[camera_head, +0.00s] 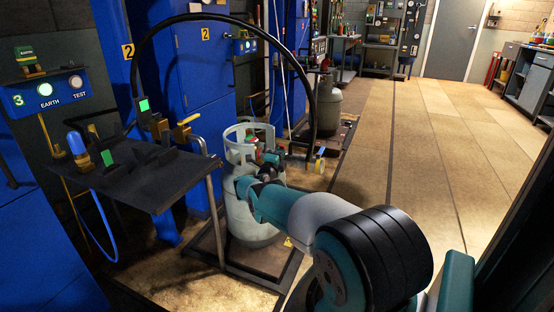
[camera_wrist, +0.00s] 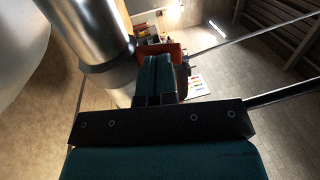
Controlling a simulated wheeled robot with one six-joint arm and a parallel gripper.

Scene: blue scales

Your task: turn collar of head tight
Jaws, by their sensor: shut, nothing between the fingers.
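A pale grey gas cylinder (camera_head: 243,216) stands upright on a low frame, with an open guard ring around its top. A red part (camera_head: 253,141) shows inside the ring at the valve. A black hose (camera_head: 307,79) arches over and comes down to a dark fitting with a brass and pale end (camera_head: 319,160), right of the cylinder. I cannot make out the head's collar clearly. My gripper (camera_head: 270,158) is at the cylinder's top right, partly hidden by my wrist. In the wrist view its teal fingers (camera_wrist: 155,72) are together and empty, in front of an orange-red part (camera_wrist: 176,55); contact is unclear.
A dark metal shelf (camera_head: 150,185) with clamps and a blue-capped part stands at left. Blue cabinets (camera_head: 200,70) stand behind. A darker cylinder (camera_head: 326,105) stands farther back. The floor at right (camera_head: 450,160) is open.

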